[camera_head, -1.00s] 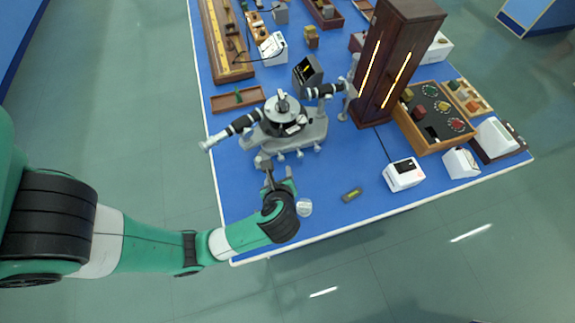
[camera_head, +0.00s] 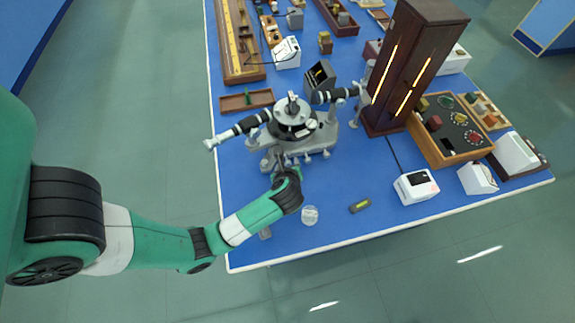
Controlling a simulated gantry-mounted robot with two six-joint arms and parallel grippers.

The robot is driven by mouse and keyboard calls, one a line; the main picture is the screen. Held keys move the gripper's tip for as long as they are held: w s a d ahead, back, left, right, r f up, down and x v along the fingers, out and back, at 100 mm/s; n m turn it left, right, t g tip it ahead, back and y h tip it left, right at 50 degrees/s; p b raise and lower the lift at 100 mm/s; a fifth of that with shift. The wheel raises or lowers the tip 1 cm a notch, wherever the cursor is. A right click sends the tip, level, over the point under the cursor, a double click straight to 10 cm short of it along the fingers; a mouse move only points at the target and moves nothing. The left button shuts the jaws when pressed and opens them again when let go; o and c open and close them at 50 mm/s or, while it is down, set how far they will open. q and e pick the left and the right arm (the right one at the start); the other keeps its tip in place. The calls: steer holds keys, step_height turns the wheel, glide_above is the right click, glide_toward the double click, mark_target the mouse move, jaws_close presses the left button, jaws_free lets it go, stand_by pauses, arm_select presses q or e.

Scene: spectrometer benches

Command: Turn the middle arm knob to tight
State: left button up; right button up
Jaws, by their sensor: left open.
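The spectrometer (camera_head: 292,122) stands on the blue bench, with a round central table and black tubes reaching left and right. Several small grey knobs (camera_head: 307,159) stick out along the front of its base; I cannot tell which one is the middle arm knob or how tight it is. My left gripper (camera_head: 273,160) is open at the front left of the base, close to the leftmost knobs. Whether it touches one is unclear, and my wrist hides part of that area. My right gripper is not in view.
A clear round piece (camera_head: 310,215) and a small dark vial-like level (camera_head: 359,205) lie near the front edge. A white box (camera_head: 416,186) stands to their right. A dark wooden cabinet (camera_head: 385,118) rises right of the spectrometer. A shallow wooden tray (camera_head: 232,106) lies behind left.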

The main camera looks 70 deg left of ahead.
arm_select(q)
jaws_close()
steer(key=shift+r, duration=0.1)
